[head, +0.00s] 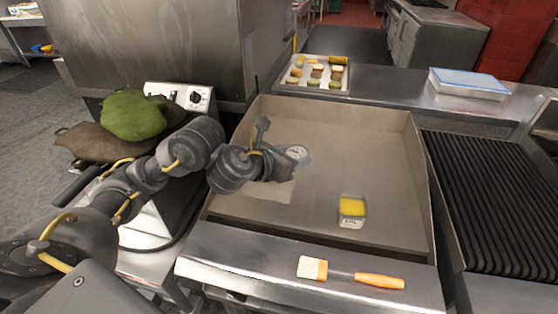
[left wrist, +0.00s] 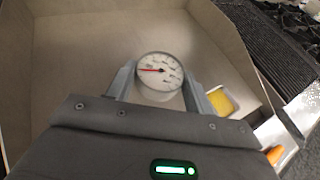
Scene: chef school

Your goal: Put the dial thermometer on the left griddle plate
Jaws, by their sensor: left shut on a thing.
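The dial thermometer (head: 298,153) has a round white face; the left wrist view shows its red needle and dial marks (left wrist: 160,71). My left gripper (head: 284,156) is shut on it, with one finger on each side of the dial in the left wrist view (left wrist: 159,88). The thermometer is over the back left part of the flat, walled griddle plate (head: 320,200); I cannot tell its exact height above the surface. My right gripper is not in view.
A small container with yellow contents (head: 352,209) stands on the plate at the right. A brush with an orange handle (head: 378,281) lies on the front ledge. A ribbed grill (head: 490,190) is to the right. A food tray (head: 313,88) is behind. The plate's middle is clear.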

